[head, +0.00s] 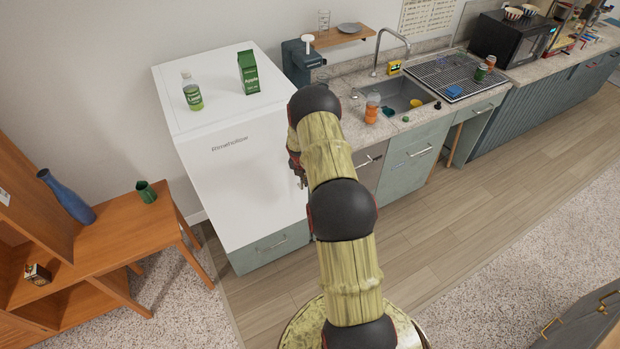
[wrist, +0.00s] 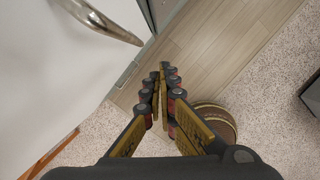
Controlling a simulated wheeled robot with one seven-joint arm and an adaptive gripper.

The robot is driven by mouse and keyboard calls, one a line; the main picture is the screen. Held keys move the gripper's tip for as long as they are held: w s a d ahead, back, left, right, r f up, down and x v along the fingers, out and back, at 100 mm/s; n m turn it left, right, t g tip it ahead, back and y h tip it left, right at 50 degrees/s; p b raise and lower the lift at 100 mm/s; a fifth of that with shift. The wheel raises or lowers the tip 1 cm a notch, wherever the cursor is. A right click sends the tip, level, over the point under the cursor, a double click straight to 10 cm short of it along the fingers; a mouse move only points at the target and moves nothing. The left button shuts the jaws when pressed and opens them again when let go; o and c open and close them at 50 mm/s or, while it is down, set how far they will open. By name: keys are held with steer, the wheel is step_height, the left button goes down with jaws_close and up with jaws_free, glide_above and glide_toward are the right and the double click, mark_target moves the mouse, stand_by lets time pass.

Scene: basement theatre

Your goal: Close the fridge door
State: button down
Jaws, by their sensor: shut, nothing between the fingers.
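The white fridge (head: 240,180) stands left of the counter, with its front facing me. Its front looks flush with its body in the head view, but my arm covers its right edge, so I cannot tell whether a small gap is there. In the wrist view the white fridge front (wrist: 50,70) fills the upper left, with a curved metal handle (wrist: 105,22) on it. My gripper (wrist: 161,75) is shut and empty, beside the fridge front and below the handle in that picture. In the head view my arm mostly hides my gripper (head: 298,172).
A bottle (head: 192,92) and a green carton (head: 249,72) stand on the fridge. A wooden table (head: 125,232) with a blue vase (head: 66,197) is to the left. The counter with the sink (head: 400,98) is to the right. The wooden floor (head: 450,220) in front is clear.

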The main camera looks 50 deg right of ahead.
steer(key=d+b+v, duration=0.1)
steer(key=v, duration=0.8)
steer(key=shift+s+r, duration=0.4)
